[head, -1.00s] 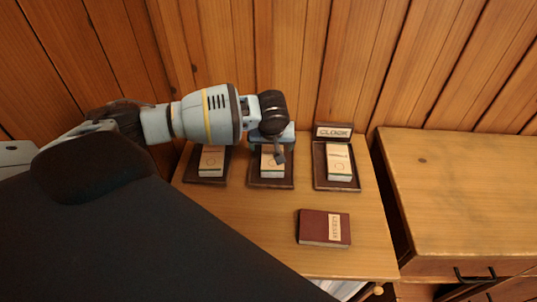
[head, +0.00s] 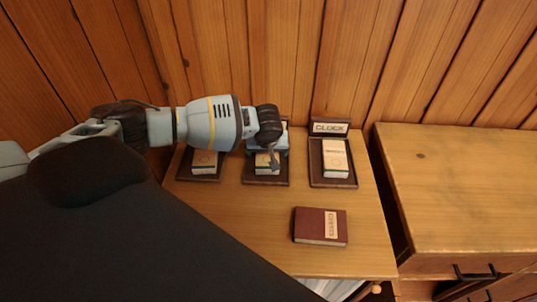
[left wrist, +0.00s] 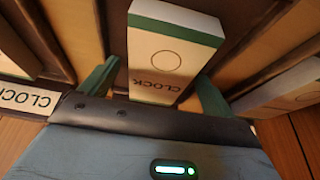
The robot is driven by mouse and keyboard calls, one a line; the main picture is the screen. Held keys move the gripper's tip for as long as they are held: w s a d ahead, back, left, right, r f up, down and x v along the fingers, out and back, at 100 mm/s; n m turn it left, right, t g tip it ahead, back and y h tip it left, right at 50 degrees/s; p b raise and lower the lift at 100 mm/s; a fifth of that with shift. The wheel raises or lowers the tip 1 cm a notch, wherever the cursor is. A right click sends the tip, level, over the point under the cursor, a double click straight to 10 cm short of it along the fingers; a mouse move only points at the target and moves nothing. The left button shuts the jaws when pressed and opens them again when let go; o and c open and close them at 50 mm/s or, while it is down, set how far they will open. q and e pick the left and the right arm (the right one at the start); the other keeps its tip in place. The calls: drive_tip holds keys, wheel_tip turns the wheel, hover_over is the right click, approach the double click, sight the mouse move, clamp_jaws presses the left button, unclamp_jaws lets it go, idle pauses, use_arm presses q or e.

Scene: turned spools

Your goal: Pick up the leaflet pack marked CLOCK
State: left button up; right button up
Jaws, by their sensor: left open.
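The pack marked CLOCK (left wrist: 172,60) is white with a green band and a circle. It lies in the middle dark tray (head: 250,180), and shows partly behind my gripper in the head view (head: 262,167). My left gripper (head: 273,160) is open above that tray. In the left wrist view its two fingers (left wrist: 159,72) are apart, one on each side of the pack, with the lettering upside down. I cannot tell whether they touch it. A CLOCK sign (head: 330,128) stands behind the right tray (head: 314,178), which holds another pack (head: 336,160). My right gripper is not in view.
A third pack (head: 204,160) lies in the left tray (head: 198,178). A dark red book (head: 312,226) lies on the front of the tabletop (head: 230,215). A plank wall stands close behind, and a wooden cabinet (head: 465,190) is at the right.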

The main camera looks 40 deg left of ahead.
use_arm(q)
drive_tip(key=shift+c, duration=0.3)
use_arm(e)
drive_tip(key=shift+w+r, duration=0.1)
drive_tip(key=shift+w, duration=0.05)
use_arm(q)
drive_tip(key=c, duration=1.1)
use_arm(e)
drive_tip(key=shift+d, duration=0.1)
use_arm(q)
drive_tip(key=shift+r, duration=0.1)
